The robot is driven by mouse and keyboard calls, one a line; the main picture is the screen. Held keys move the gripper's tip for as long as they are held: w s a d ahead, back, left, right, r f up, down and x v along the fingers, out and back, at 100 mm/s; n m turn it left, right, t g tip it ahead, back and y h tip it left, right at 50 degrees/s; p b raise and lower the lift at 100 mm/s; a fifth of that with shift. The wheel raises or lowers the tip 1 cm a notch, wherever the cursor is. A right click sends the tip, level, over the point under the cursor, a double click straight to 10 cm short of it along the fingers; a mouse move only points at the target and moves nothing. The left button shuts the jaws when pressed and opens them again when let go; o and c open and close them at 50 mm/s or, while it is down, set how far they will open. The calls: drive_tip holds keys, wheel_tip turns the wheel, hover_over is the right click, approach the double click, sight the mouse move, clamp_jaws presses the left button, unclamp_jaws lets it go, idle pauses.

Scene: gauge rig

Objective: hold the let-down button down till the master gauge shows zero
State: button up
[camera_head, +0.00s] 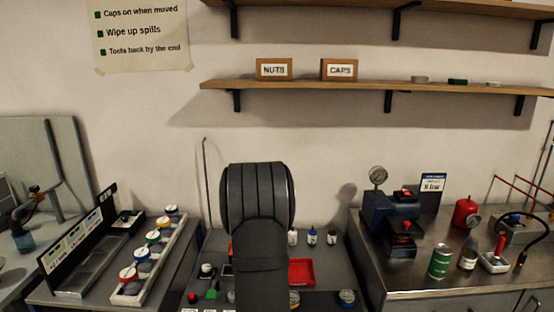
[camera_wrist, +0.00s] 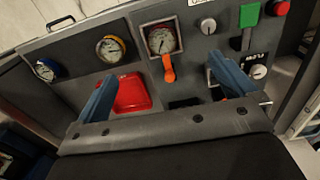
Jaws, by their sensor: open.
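The panel carries a square-framed gauge (camera_wrist: 161,40), probably the master gauge, with an orange lever (camera_wrist: 168,68) beside it. Its needle is too small to read. A red button (camera_wrist: 283,8) sits at the panel's upper right in the wrist view and at the lower left in the head view (camera_head: 192,297). A white round button or knob (camera_wrist: 259,72) lies beside the right finger, near a small label. I cannot tell which is the let-down button. My gripper (camera_wrist: 162,70) is open and empty above the panel, its blue fingers wide apart. My arm hides the panel's middle in the head view.
The panel also has two round gauges (camera_wrist: 110,48), a pale knob (camera_wrist: 208,25), a green part (camera_wrist: 248,15) and a red tray (camera_wrist: 132,93). A rack of coloured-lidded jars (camera_head: 153,250) stands left; a bench (camera_head: 430,276) with a pump-like rig (camera_head: 390,215) stands right.

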clamp_jaws()
idle(0.5)
idle(1.3)
